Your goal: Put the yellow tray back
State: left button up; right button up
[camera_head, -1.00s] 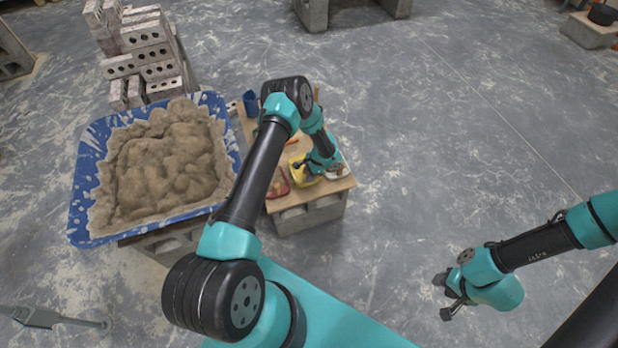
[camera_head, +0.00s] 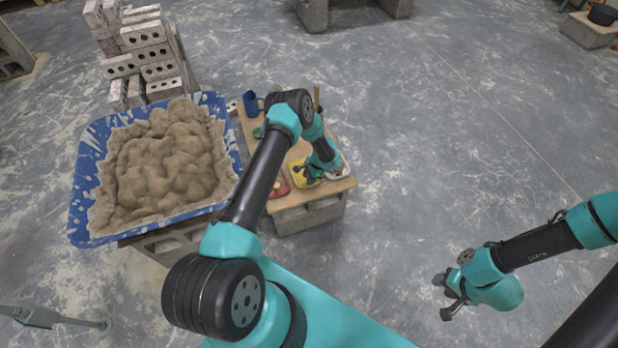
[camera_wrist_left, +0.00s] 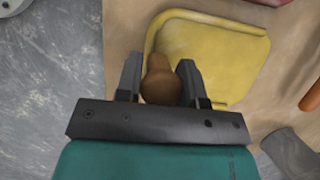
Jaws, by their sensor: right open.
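The yellow tray (camera_head: 299,179) lies on the wooden board on the block stand, partly hidden by my left gripper (camera_head: 312,172). In the left wrist view the yellow tray (camera_wrist_left: 228,55) fills the upper middle, with a raised rim. My left gripper (camera_wrist_left: 161,75) is over its near left part. A rounded brown thing (camera_wrist_left: 160,82) sits between the two fingers, close to both; I cannot tell whether they grip it. My right gripper (camera_head: 450,295) is open and empty over bare floor at the right.
A red tray (camera_head: 279,187) and a white dish (camera_head: 342,172) flank the yellow tray. A blue cup (camera_head: 251,103) stands at the board's back left. A blue tub (camera_head: 84,187) of mortar stands to the left, with stacked bricks (camera_head: 145,60) behind.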

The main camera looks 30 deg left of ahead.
pick_arm(q)
jog(key=o, duration=0.5)
jog(key=shift+c, duration=0.2)
jog(key=shift+r, duration=0.1)
jog(key=v, duration=1.2)
jog(key=s+d+r+n+t+h, duration=0.1)
jog(key=s+d+r+n+h, duration=0.1)
jog(key=s, duration=0.7)
jog(key=s+d+r+n+t+h, duration=0.1)
jog(key=s+d+r+n, duration=0.3)
jog(key=s, duration=0.5)
jog(key=s+d+r+n+t+h, duration=0.2)
jog(key=s+d+r+n+h, duration=0.1)
jog(key=s, duration=0.6)
jog(key=shift+s+d+r+n+h, duration=0.35)
jog(key=shift+d+r, duration=0.2)
jog(key=shift+d, duration=0.55)
